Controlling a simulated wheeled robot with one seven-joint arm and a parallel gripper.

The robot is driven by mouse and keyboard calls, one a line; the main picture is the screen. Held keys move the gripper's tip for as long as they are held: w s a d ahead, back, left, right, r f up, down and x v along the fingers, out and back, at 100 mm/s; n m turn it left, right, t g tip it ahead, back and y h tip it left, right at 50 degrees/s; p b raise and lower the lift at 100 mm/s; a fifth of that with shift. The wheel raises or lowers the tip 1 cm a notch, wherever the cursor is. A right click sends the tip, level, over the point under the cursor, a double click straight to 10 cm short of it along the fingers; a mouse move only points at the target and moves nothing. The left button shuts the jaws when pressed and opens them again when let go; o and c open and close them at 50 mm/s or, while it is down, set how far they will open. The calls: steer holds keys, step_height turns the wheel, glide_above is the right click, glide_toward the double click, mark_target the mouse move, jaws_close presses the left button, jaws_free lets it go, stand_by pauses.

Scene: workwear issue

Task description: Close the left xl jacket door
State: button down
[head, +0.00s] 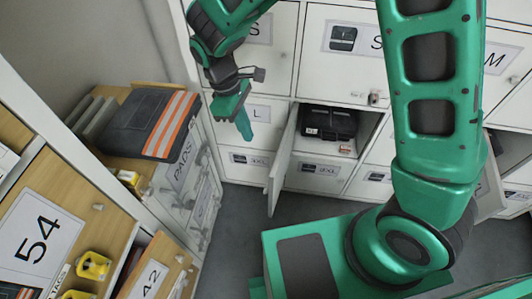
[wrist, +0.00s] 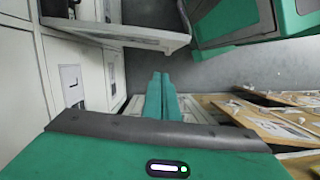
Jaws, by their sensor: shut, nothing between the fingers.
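A white locker door (head: 283,160) stands wide open, swung out from the left side of an open compartment. I take it for the left XL jacket door, but its label is not visible. A folded black item (head: 328,122) lies in the compartment. In the wrist view the open door (wrist: 115,35) shows near the top, apart from my fingers. My gripper (head: 246,134) is shut and empty, to the left of the open door, in front of the door marked L (head: 262,112). In the wrist view the closed fingers (wrist: 161,80) point toward the floor.
My arm covers part of the lockers on the right. Another open door (head: 490,187) shows beyond it. Grey floor (head: 238,215) is clear below the gripper.

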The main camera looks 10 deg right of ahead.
mark_target(280, 162)
steer(key=s+d+f, duration=0.3)
steer(key=d+f, duration=0.2)
steer(key=f, duration=0.4)
steer(key=shift+d+f, duration=0.2)
steer(key=shift+f, duration=0.2)
